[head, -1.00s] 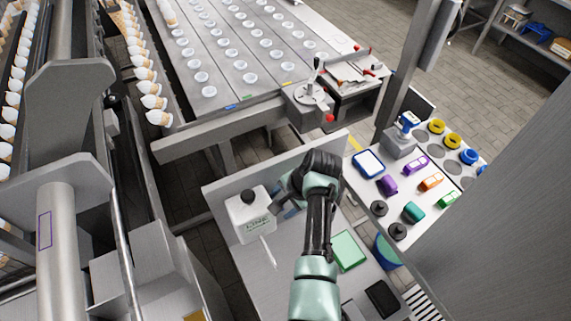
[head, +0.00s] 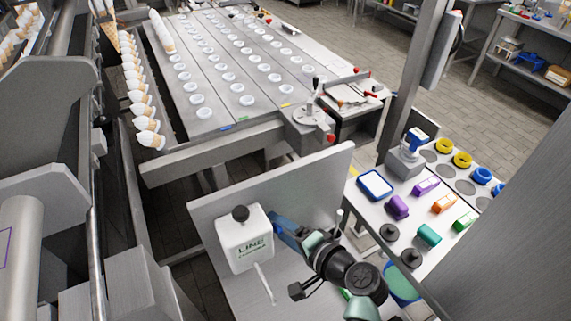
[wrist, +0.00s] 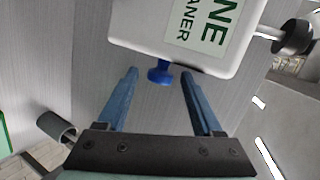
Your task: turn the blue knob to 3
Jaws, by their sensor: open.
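The blue knob (wrist: 159,76) juts from the edge of a white box (wrist: 165,35) in the wrist view. The box carries a green label ending in "NE" and "ANER"; it also stands in the head view (head: 237,258). No number or scale for the knob shows. My gripper (wrist: 159,87) is open, its two blue fingers on either side of the knob, with gaps between. I cannot tell whether the fingertips reach its depth. In the head view my gripper (head: 279,224) is close to the right side of the box, and the knob is hidden there.
A black cap (head: 240,213) tops the box, and a thin light rod (head: 264,284) extends below it. A grey panel (head: 318,180) rises behind. A counter (head: 375,215) with coloured pieces, rings and black knobs stands to the right.

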